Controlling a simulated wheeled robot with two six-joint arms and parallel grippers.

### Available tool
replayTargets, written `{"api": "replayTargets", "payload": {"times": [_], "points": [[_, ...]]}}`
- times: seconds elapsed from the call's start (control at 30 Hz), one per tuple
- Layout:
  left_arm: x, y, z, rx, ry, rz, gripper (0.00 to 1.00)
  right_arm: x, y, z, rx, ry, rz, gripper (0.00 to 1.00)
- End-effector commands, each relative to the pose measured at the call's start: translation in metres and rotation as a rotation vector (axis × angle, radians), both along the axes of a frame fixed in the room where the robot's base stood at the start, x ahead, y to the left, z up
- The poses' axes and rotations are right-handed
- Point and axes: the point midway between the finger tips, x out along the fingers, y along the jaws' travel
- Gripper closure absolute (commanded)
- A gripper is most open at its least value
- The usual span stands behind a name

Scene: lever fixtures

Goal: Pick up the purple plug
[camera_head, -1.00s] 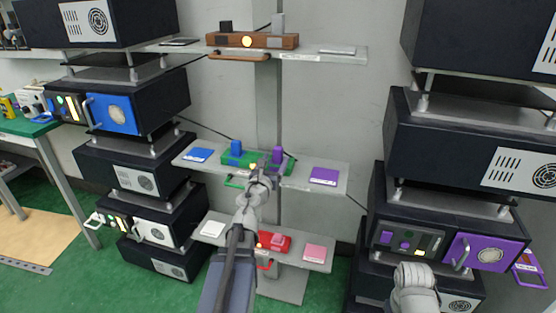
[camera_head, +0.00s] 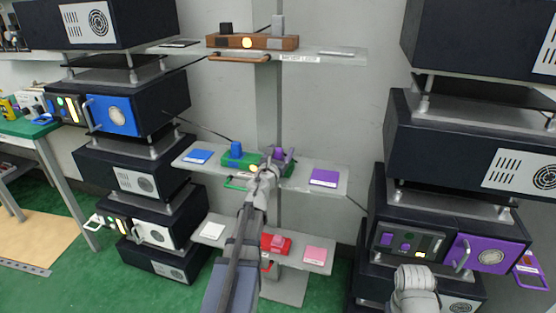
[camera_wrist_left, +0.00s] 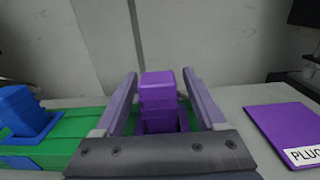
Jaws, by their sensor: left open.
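The purple plug (camera_wrist_left: 158,92) stands upright at the right end of a green block (camera_head: 236,160) on the middle shelf. In the left wrist view it sits between the two fingers of my left gripper (camera_wrist_left: 160,88), with a small gap on each side. My left gripper (camera_head: 279,155) is open around the plug in the head view, where the gripper hides much of it. A blue plug (camera_wrist_left: 20,110) stands at the left part of the green block. My right arm shows at the lower right of the head view, but its gripper is not seen.
A purple card (camera_head: 324,177) lies to the right on the shelf (camera_head: 300,180), and a blue card (camera_head: 199,156) to the left. A lower shelf holds a red block (camera_head: 276,242). Dark equipment stacks (camera_head: 150,170) stand on both sides.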

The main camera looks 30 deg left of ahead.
Motion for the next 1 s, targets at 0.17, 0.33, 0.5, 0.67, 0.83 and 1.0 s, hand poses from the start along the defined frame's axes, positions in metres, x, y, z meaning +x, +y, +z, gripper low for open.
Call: {"api": "replayTargets", "payload": {"times": [0.17, 0.33, 0.5, 0.67, 0.83, 1.0], "points": [[-0.0004, 0.0001, 0.0, 0.0, 0.0, 0.0, 0.44, 0.0, 0.0, 0.0, 0.0, 0.0, 0.0, 0.5], [-0.0005, 0.0002, 0.0, 0.0, 0.0, 0.0, 0.64, 0.0, 0.0, 0.0, 0.0, 0.0, 0.0, 0.5], [-0.0006, 0.0002, 0.0, 0.0, 0.0, 0.0, 0.83, 0.0, 0.0, 0.0, 0.0, 0.0, 0.0, 0.5], [-0.0006, 0.0002, 0.0, 0.0, 0.0, 0.0, 1.0, 0.0, 0.0, 0.0, 0.0, 0.0, 0.0, 0.5], [-0.0005, 0.0002, 0.0, 0.0, 0.0, 0.0, 1.0, 0.0, 0.0, 0.0, 0.0, 0.0, 0.0, 0.5], [-0.0005, 0.0002, 0.0001, 0.0, 0.0, 0.0, 1.0, 0.0, 0.0, 0.0001, 0.0, 0.0, 0.0, 0.5]]}}
